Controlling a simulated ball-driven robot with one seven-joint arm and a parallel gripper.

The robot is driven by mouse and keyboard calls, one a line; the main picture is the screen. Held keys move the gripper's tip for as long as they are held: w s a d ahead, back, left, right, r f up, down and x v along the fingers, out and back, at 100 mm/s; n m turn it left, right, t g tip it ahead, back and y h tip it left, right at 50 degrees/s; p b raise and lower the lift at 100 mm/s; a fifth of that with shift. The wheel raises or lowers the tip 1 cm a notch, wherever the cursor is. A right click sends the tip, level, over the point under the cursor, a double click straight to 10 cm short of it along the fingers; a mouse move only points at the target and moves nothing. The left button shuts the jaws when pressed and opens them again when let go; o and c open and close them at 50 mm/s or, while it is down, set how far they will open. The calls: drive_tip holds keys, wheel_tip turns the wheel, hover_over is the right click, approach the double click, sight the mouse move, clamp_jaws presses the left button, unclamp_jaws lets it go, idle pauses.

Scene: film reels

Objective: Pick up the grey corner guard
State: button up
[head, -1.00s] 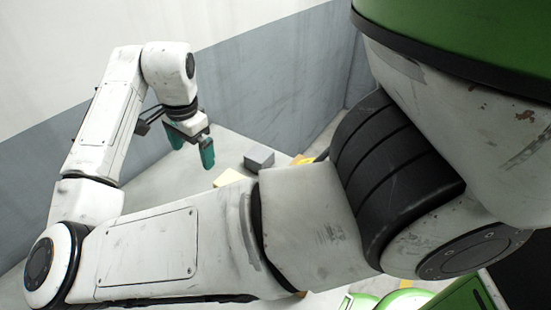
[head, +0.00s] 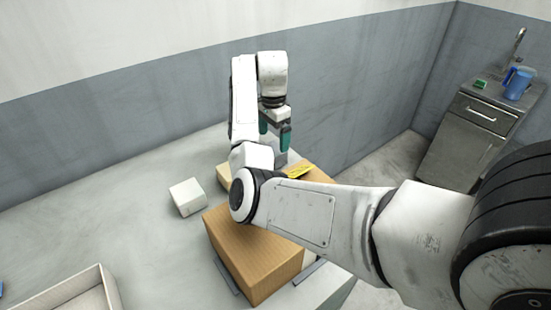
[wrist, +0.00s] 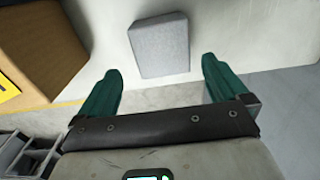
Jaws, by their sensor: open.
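The grey corner guard (wrist: 160,46) looks like a grey rectangular block on the pale surface in the wrist view. It lies just beyond and between my fingertips, slightly tilted in the picture. My gripper (wrist: 160,70) is open and empty, with one green finger on each side of the view. In the head view my gripper (head: 274,139) points down over the back of the table, near the wall. There my fingers and arm hide most of the guard, and I cannot make it out clearly.
A brown carton (wrist: 42,45) with a yellow label stands left of the guard in the wrist view. In the head view a large cardboard box (head: 250,258), a white block (head: 187,196) and an open tray (head: 70,292) are on the table. A metal cabinet (head: 470,135) stands right.

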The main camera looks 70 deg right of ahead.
sight(272, 149)
drive_tip(key=shift+w+a+f+p, duration=0.15)
drive_tip(key=shift+f+p, duration=0.1)
drive_tip(key=shift+f, duration=1.55)
drive_tip(key=shift+w+f+p, duration=0.1)
drive_tip(key=shift+f+p, duration=0.15)
drive_tip(key=shift+f, duration=1.5)
drive_tip(key=c, duration=0.9)
